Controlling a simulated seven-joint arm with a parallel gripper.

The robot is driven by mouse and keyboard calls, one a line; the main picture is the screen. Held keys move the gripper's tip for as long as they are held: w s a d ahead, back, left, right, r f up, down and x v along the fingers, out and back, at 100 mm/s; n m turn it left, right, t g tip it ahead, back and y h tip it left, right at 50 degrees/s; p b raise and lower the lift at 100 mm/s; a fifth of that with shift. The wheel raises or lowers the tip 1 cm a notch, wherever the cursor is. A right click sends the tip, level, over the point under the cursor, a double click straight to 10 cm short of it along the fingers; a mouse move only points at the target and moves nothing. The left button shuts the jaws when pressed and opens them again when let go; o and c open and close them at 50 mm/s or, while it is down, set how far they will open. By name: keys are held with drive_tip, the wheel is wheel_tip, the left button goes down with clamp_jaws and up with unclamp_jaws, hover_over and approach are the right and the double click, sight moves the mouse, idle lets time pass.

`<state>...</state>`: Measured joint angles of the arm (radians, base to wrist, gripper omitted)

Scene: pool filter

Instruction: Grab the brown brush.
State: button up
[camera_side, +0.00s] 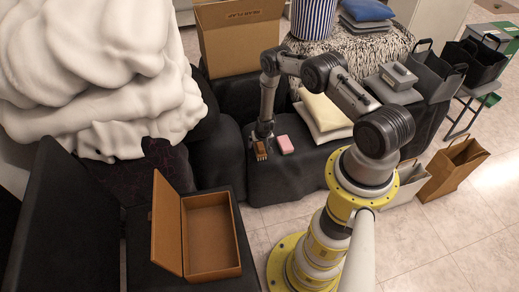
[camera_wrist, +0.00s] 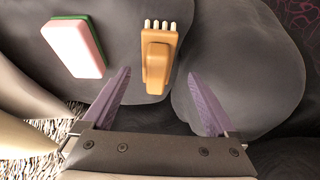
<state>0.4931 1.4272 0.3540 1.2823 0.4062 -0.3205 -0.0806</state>
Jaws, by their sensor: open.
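The brown brush (camera_wrist: 158,62) lies on a dark grey cushioned surface in the wrist view, its pale bristles at the far end. In the side view the brush (camera_side: 261,150) shows small, just below my gripper (camera_side: 262,139). In the wrist view my gripper (camera_wrist: 159,85) has its two purple fingers spread apart. The near end of the brush lies between the fingertips in the picture, with a gap to each finger. Nothing is held.
A pink and green sponge (camera_wrist: 77,46) lies left of the brush and also shows in the side view (camera_side: 285,144). Pale cushions (camera_side: 322,110) are behind it. An open brown box (camera_side: 211,235) stands at the front left. A large white heap (camera_side: 100,75) is at the left.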

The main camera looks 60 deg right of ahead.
sight(260, 145)
drive_tip(key=shift+s+x, duration=0.2)
drive_tip(key=shift+x, duration=2.45)
drive_tip(key=shift+d, duration=0.1)
clamp_jaws()
drive_tip(key=shift+r, duration=0.2)
